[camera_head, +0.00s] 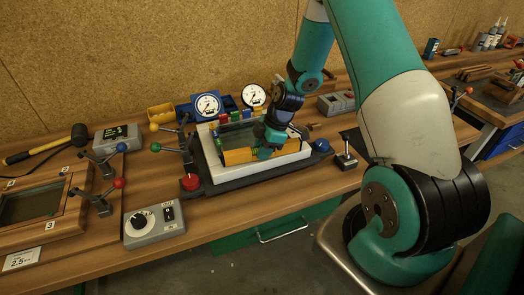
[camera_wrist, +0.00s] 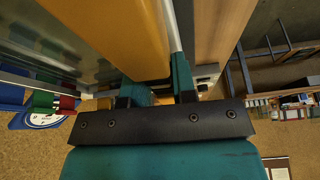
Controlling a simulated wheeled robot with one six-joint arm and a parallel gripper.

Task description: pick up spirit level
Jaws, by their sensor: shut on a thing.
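The spirit level is a long yellow bar (camera_head: 239,156) lying along the front side of the white glass frame (camera_head: 262,168) in the head view. My gripper (camera_head: 266,149) reaches down onto the middle of the bar and hides part of it. In the wrist view the level's yellow face (camera_wrist: 122,32) fills the upper middle. The teal fingers of my gripper (camera_wrist: 160,82) stand on both sides of its lower end, shut on it. I cannot tell whether the level is clear of the frame.
Two round gauges (camera_head: 207,106) and coloured blocks stand behind the frame. A red knob (camera_head: 190,182) is at its front left and a blue knob (camera_head: 321,146) at its right. A grey control box (camera_head: 154,224) and lever clamps stand left. A small joystick (camera_head: 346,156) is at right.

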